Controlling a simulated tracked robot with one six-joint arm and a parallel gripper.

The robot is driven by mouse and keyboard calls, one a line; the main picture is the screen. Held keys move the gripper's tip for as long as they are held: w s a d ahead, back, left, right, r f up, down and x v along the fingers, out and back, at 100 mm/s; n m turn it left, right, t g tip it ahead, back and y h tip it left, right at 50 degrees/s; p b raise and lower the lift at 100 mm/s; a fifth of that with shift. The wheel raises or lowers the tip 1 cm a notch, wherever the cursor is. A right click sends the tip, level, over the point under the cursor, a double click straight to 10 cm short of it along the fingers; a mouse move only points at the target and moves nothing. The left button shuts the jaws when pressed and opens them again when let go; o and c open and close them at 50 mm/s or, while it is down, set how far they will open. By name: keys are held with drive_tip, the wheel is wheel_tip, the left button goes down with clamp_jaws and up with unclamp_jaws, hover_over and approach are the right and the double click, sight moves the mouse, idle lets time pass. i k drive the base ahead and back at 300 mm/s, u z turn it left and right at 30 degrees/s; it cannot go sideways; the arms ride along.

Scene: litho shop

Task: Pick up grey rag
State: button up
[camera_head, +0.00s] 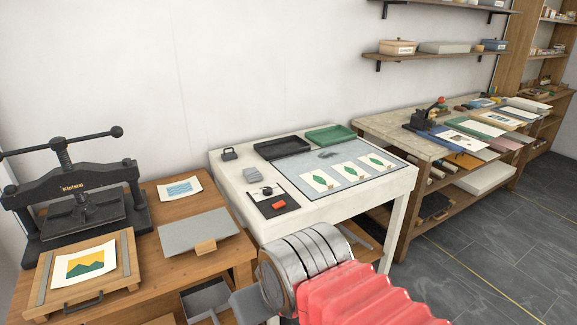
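A small folded grey cloth (252,174), which looks like the grey rag, lies on the left part of the white table (225,187). It is behind the black mat and left of the pale blue-grey work surface. A second small grey item (328,154) lies on that surface near its back edge, too small to identify for sure. My arm, silver with red bellows, reaches in from the bottom edge, in front of the white table and well apart from the cloth.
A black mat (283,207) with small tools lies in front of the cloth. A black tray (282,147) and a green tray (331,135) stand behind. A wooden bench with a black press (70,195) is at left; a long bench (380,129) is at right. Grey floor (480,235) is clear.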

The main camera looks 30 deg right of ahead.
sight(251, 174)
drive_tip(key=z, duration=2.35)
drive_tip(key=i, duration=2.05)
drive_tip(key=z, duration=0.05)
